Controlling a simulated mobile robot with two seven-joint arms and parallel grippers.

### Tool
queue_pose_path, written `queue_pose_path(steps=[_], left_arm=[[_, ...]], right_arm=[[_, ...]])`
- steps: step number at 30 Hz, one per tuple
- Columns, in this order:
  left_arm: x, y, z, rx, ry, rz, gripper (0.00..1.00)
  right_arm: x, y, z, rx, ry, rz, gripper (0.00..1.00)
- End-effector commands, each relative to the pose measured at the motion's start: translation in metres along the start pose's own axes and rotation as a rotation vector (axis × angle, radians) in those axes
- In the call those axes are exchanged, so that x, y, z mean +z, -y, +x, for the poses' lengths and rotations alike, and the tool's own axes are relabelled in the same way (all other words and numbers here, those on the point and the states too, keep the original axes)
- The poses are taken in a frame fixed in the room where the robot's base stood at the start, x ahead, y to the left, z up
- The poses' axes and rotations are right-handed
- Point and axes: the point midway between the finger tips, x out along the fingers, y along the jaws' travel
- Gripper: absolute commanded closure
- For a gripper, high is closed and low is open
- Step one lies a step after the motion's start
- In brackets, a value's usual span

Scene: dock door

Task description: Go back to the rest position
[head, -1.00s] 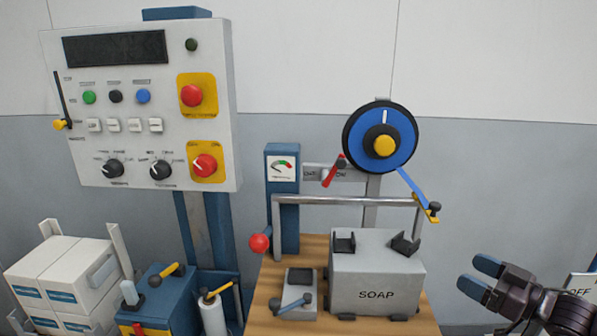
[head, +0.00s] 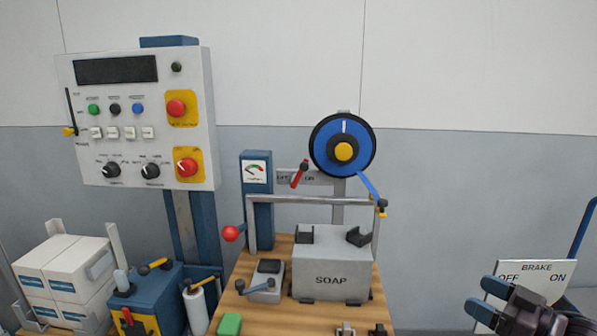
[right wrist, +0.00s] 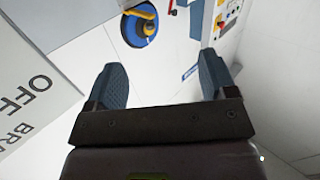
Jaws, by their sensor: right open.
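My right gripper (head: 482,297) is at the lower right of the head view, in front of the brake sign (head: 536,268). In the right wrist view its two blue fingers (right wrist: 163,85) are spread apart with nothing between them. The gripper is in the air, apart from the bench and the panel. My left gripper is in neither view.
A wooden bench (head: 236,294) carries a grey SOAP box (head: 331,268), a blue wheel (head: 325,150) stands behind it, and a control panel (head: 140,185) is at the left. White boxes (head: 62,268) are stacked at the lower left. Open wall lies right of the wheel.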

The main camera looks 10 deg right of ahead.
Motion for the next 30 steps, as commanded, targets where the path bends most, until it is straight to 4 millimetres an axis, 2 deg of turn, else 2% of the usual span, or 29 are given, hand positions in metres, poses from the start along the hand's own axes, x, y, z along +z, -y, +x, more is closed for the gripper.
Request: queue_pose_path(steps=[6, 14, 20, 24, 30], left_arm=[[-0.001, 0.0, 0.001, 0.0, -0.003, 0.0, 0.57], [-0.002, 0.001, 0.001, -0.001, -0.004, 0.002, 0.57], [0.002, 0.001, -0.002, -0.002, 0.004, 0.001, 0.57], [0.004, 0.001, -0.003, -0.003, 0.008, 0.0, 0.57], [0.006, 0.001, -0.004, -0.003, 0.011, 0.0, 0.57]], right_arm=[[0.026, -0.002, 0.001, 0.033, 0.165, -0.231, 0.22], [0.076, 0.018, -0.003, 0.088, 0.281, -0.349, 0.22], [0.121, 0.047, -0.011, 0.146, 0.363, -0.37, 0.22], [0.156, 0.075, -0.021, 0.198, 0.426, -0.353, 0.22], [0.196, 0.119, -0.035, 0.275, 0.505, -0.29, 0.22]])
